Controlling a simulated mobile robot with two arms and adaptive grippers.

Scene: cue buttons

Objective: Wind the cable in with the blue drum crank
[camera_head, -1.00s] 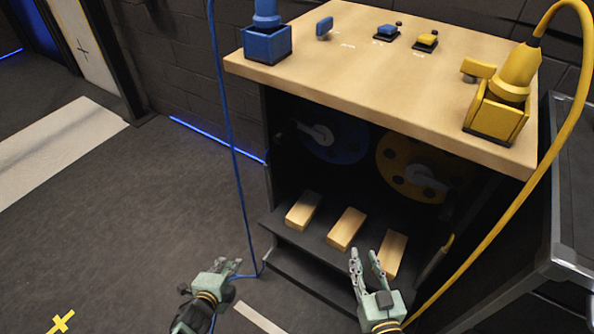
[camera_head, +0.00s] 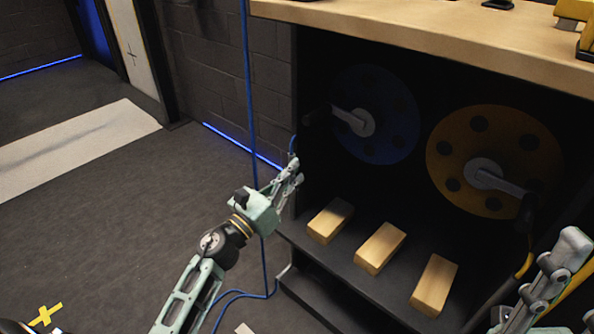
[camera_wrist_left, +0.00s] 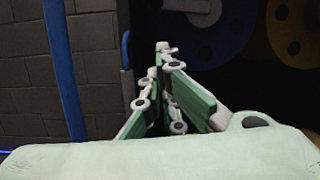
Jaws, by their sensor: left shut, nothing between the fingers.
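The blue drum (camera_head: 376,115) sits in the dark cabinet under the table top. Its grey crank arm (camera_head: 353,121) points left to a dark handle (camera_head: 317,115). The blue cable (camera_head: 250,110) hangs down left of the cabinet and loops on the floor. My left gripper (camera_head: 292,175) is shut and empty, below and left of the crank handle, by the cabinet's left edge. In the left wrist view its fingers (camera_wrist_left: 163,50) are together, with the blue drum (camera_wrist_left: 212,28) beyond. My right gripper (camera_head: 560,265) shows in part at the lower right; its fingers look parted.
A yellow drum (camera_head: 495,160) with its own crank is right of the blue one. Three wooden blocks (camera_head: 379,248) lie on the dark shelf below the drums. The wooden table top (camera_head: 430,28) overhangs the cabinet.

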